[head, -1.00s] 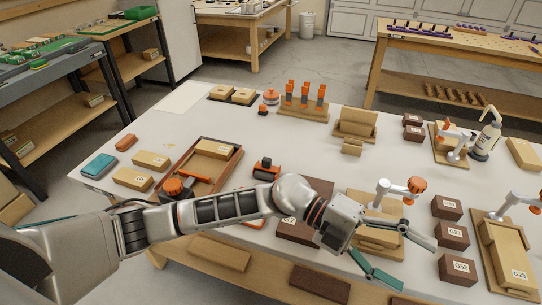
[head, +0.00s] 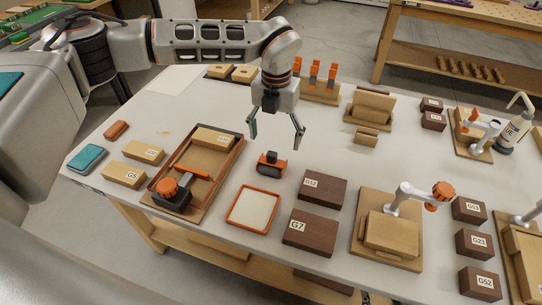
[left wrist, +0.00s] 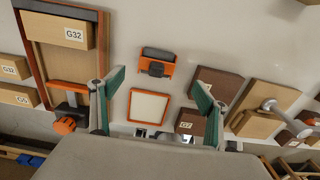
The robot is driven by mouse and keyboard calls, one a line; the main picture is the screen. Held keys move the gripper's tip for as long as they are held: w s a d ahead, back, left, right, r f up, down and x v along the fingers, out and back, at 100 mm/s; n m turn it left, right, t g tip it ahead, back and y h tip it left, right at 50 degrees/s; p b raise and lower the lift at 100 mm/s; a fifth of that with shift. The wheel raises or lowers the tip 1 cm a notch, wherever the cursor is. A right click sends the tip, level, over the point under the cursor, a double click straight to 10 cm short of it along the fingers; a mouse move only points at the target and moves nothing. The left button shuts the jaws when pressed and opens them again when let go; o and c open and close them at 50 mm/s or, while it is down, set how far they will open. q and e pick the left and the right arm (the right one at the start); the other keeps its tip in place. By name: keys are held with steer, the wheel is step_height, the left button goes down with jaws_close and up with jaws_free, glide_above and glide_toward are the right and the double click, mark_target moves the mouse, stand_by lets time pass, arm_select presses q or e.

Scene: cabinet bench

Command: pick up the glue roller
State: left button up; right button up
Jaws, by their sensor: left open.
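The glue roller (head: 271,164), an orange frame with a dark roller, lies on the white bench top just behind an orange-rimmed tray with a pale inside (head: 253,209). In the left wrist view the roller (left wrist: 156,62) shows at upper centre, with the orange-rimmed tray (left wrist: 149,106) below it. My left gripper (head: 276,139) is open and empty, pointing down above the bench, with its fingers apart from the roller. In the left wrist view its green-padded fingers (left wrist: 158,84) spread to either side of the tray. My right gripper is not in view.
Dark labelled blocks (head: 308,232) stand right of the orange-rimmed tray. A wooden tray (head: 212,159) with an orange-knobbed tool stands to the left. A wooden fixture with a lamp-like arm (head: 391,233) is farther right. Bare bench surrounds the roller.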

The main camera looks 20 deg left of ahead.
mark_target(272, 152)
arm_select(q)
step_height(272, 152, down, 2)
steer(key=shift+s+f, duration=0.1)
steer(key=shift+s, duration=0.05)
steer(key=shift+a+f, duration=0.2)
steer(key=shift+f, duration=1.1)
steer(key=shift+a+f, duration=0.15)
steer(key=shift+f, duration=1.1)
steer(key=c, duration=1.2)
